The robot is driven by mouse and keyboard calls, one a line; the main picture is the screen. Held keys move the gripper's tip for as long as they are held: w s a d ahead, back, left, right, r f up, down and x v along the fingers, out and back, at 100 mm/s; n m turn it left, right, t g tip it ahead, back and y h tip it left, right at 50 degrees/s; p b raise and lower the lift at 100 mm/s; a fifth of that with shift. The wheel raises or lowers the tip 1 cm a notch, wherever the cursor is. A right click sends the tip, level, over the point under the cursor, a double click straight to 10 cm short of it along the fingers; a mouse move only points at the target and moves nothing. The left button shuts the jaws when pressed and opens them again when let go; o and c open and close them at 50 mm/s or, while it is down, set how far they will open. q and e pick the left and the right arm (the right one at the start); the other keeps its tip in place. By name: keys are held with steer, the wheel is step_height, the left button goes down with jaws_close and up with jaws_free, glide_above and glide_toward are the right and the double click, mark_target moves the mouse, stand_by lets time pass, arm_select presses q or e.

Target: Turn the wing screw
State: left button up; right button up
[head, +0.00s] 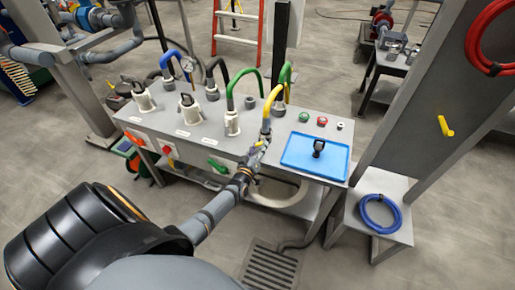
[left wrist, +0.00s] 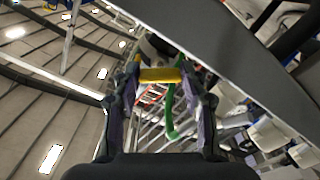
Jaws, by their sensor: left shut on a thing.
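My left gripper (head: 260,146) reaches the front edge of the grey bench, just below the yellow hose. Its fingers (left wrist: 160,82) are shut on a short yellow piece, which appears to be the wing screw (left wrist: 160,74); it lies crosswise between the fingertips in the left wrist view. In the head view the gripper largely hides this piece. My right gripper is not in view.
The bench carries a blue tray (head: 300,164) with a black item (head: 318,147) standing in it. Hoses, including a green one (head: 232,92), rise from the bench top. A green handle (head: 217,165) is on the front. A coiled blue hose (head: 379,212) lies at right.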

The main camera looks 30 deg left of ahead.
arm_select(q)
steer(key=m, duration=0.2)
steer(key=m+p, duration=0.1)
steer(key=m, duration=0.1)
steer(key=shift+w+r+m, duration=0.2)
steer(key=shift+r+m, duration=0.1)
steer(key=shift+r, duration=0.05)
steer(key=m+p, duration=0.2)
steer(key=m, duration=0.3)
steer(key=shift+m, duration=0.3)
steer(key=m, duration=0.4)
steer(key=shift+r+p, duration=0.1)
steer(key=shift+p, duration=0.3)
steer(key=m, duration=0.6)
steer(key=shift+p, duration=0.4)
steer(key=m, duration=0.4)
steer(key=shift+m, duration=0.3)
steer(key=m+p, duration=0.1)
steer(key=m, duration=0.8)
steer(key=shift+f+m, duration=0.2)
steer(key=shift+m, duration=2.7)
steer(key=shift+s+f, duration=0.1)
